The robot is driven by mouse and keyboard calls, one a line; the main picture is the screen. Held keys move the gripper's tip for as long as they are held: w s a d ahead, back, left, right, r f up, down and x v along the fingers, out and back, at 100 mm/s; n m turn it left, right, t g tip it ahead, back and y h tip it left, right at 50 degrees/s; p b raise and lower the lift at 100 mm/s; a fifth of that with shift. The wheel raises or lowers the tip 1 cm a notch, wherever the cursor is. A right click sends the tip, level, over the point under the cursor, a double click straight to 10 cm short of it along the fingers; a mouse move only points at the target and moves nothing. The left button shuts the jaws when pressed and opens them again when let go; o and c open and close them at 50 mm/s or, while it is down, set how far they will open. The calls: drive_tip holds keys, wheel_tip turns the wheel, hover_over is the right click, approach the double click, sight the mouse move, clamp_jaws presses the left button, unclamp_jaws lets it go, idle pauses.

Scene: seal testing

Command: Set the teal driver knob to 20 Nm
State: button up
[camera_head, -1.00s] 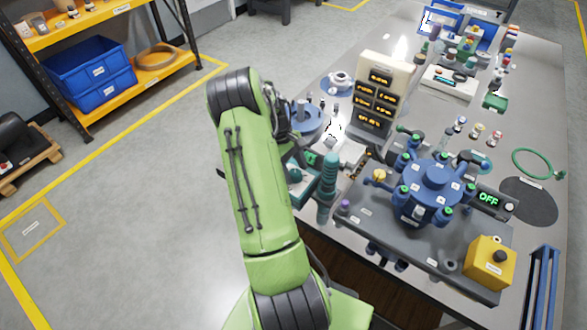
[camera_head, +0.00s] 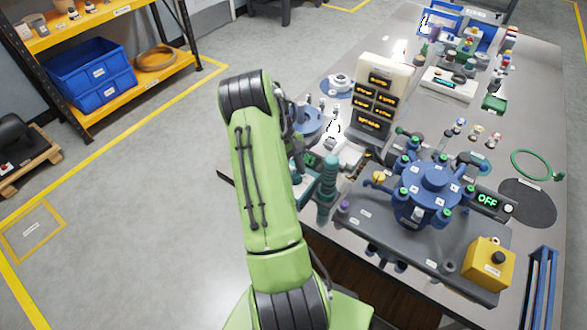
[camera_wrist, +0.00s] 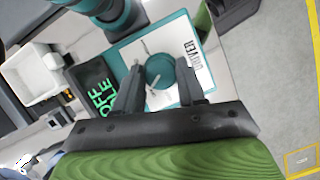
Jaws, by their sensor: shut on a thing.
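The teal driver knob (camera_wrist: 160,71) is round and sits on a white, teal-edged panel (camera_wrist: 197,48) labelled DRIVER in the wrist view. A white pointer mark shows near it; I cannot read its setting. My gripper (camera_wrist: 160,84) has its two dark fingers on either side of the knob and is shut on it. A dark display (camera_wrist: 97,92) with green lettering, partly "OFF", stands beside the panel, turned sideways in this view. In the head view my arm hides the knob and fingers. A teal ribbed handle (camera_head: 328,178) stands beside the driver unit.
A blue multi-port fixture (camera_head: 432,190) stands on a grey base right of the driver. A panel of amber displays (camera_head: 376,100) rises behind it. A yellow box with a black button (camera_head: 489,264) sits at the front right. A white tray (camera_wrist: 38,75) lies left in the wrist view.

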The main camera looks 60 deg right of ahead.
drive_tip(key=m+t+y, duration=0.1)
drive_tip(key=m, duration=0.2)
drive_tip(key=m+t+p, duration=0.1)
drive_tip(key=m, duration=0.3)
drive_tip(key=shift+s+d+y, duration=0.15)
drive_tip(key=shift+y, duration=0.25)
drive_tip(key=m+t+p, duration=0.1)
drive_tip(key=m, duration=0.2)
drive_tip(key=shift+r+m+y, duration=0.1)
drive_tip(key=shift+m+y, duration=0.2)
drive_tip(key=shift+m, duration=0.1)
drive_tip(key=shift+s+m+t+p, duration=0.15)
drive_tip(key=shift+m+t+p, duration=0.4)
drive_tip(key=shift+m, duration=0.65)
drive_tip(key=shift+m+t, duration=0.25)
drive_tip(key=shift+m, duration=0.05)
drive_tip(key=o, duration=1)
drive_tip(key=shift+o, duration=0.2)
